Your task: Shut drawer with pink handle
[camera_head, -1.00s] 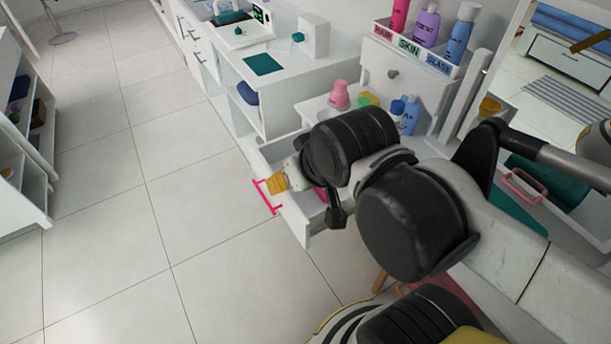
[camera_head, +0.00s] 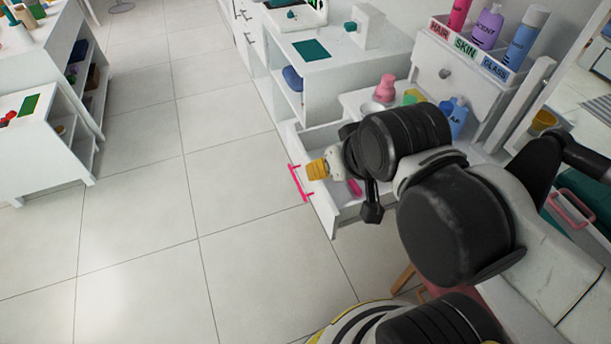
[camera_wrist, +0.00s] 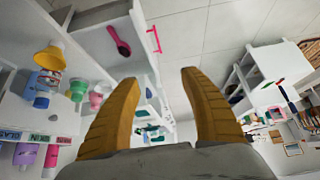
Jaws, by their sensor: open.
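The white drawer (camera_head: 322,209) stands pulled out from the white unit, with a pink bar handle (camera_head: 299,183) on its front. In the wrist view the pink handle (camera_wrist: 154,39) shows at the top, beyond the drawer front, and a pink hairbrush (camera_wrist: 118,41) lies inside the drawer. My gripper (camera_head: 314,170) is over the open drawer in the head view, its yellow fingertips close to the inner side of the drawer front. In the wrist view my gripper (camera_wrist: 160,95) has its two yellow fingers spread with nothing between them. Whether a finger touches the drawer is unclear.
Bottles and cups, including a blue bottle (camera_head: 453,117) and a pink bottle (camera_head: 386,88), stand on the unit behind my arm. A labelled bottle rack (camera_head: 468,49) is above them. Tiled floor (camera_head: 230,240) is clear left of the drawer. White shelves (camera_head: 50,150) stand further left.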

